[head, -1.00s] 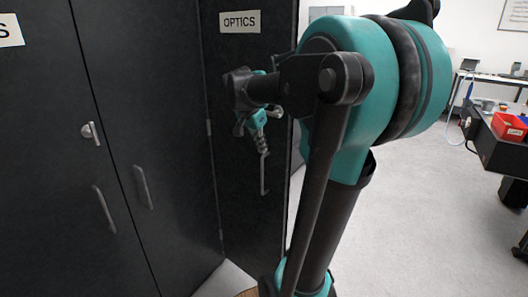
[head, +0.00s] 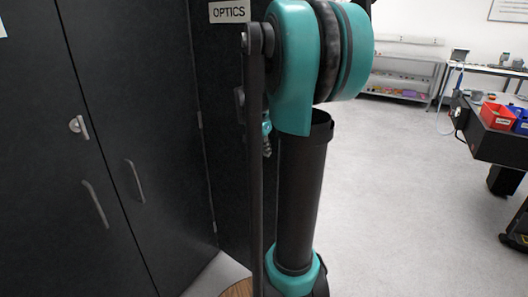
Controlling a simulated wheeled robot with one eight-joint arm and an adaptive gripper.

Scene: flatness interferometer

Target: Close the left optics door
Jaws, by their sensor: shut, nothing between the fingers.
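The optics door (head: 228,180) is a dark panel with an "OPTICS" label (head: 230,11). It stands open at an angle to the dark cabinet front on its left, with hinges along the line between them. My arm hides its right part, its free edge and its handle. My gripper (head: 266,140) shows only as a small teal and dark part between my arm links, in front of the door. It is shut with nothing seen in it. Whether it touches the door is hidden.
A dark cabinet front (head: 120,90) with a lock lever (head: 79,126) and two bar handles fills the left. Open grey floor (head: 400,200) lies to the right. A dark bench (head: 490,135) with red and blue bins stands at the right edge, a shelf rack (head: 400,80) behind.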

